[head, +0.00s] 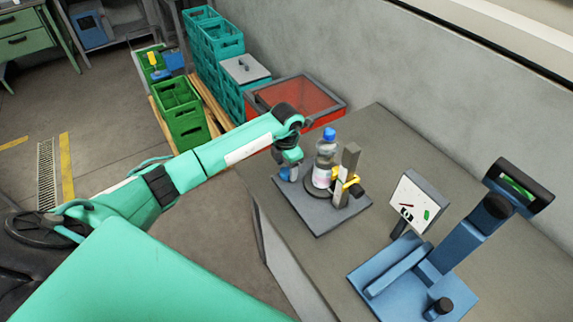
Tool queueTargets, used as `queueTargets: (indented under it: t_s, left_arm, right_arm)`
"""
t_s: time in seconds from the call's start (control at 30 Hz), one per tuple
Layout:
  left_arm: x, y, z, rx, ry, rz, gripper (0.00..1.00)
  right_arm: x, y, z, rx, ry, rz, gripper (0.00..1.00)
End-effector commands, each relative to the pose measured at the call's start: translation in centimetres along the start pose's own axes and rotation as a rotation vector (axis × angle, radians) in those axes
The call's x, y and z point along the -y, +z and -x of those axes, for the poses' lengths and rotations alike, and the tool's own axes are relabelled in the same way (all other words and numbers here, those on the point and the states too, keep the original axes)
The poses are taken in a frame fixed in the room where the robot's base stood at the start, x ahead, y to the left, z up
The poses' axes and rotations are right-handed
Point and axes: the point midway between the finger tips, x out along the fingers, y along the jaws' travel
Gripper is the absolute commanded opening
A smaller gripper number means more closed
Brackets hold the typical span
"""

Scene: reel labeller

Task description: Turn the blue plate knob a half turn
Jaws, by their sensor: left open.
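A small blue part (285,174), which looks like the blue plate knob, sits at the left edge of the grey base plate (318,218). It is partly hidden by my left gripper (290,168), which is over it and open. I cannot tell whether the fingers touch it. A clear bottle (326,155) with a blue cap stands upright on a dark round plate (318,190) just right of the gripper. My right gripper is not in view.
A grey post with a yellow clamp (352,180) stands right of the bottle. A blue stand (415,290) with a black knob (440,307) and a tilted screen (415,203) are at the table's right. Green crates (180,110) and a red bin (300,97) stand behind.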

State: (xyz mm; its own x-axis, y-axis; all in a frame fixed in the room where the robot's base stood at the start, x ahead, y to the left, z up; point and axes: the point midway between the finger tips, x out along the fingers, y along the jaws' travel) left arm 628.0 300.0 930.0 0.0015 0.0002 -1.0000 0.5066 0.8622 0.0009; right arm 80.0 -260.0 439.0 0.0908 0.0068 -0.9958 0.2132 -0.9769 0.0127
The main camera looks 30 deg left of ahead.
Motion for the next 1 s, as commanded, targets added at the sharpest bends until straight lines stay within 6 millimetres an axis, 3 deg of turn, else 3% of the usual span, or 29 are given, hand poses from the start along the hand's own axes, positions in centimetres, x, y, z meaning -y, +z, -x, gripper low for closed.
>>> queueTargets:
  t_s: [0.4,0.63,1.0]
  left_arm:
    - [0.02,-0.04,-0.98,0.0,0.0,-0.001,0.62]
    - [0.02,-0.05,-0.96,-0.001,0.0,-0.001,0.17]
    - [-0.03,-0.06,-1.03,-0.001,0.001,0.053,0.17]
  right_arm:
    - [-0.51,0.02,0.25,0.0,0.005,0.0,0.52]
    - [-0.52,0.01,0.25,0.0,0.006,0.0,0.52]
    - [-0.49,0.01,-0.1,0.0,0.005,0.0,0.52]
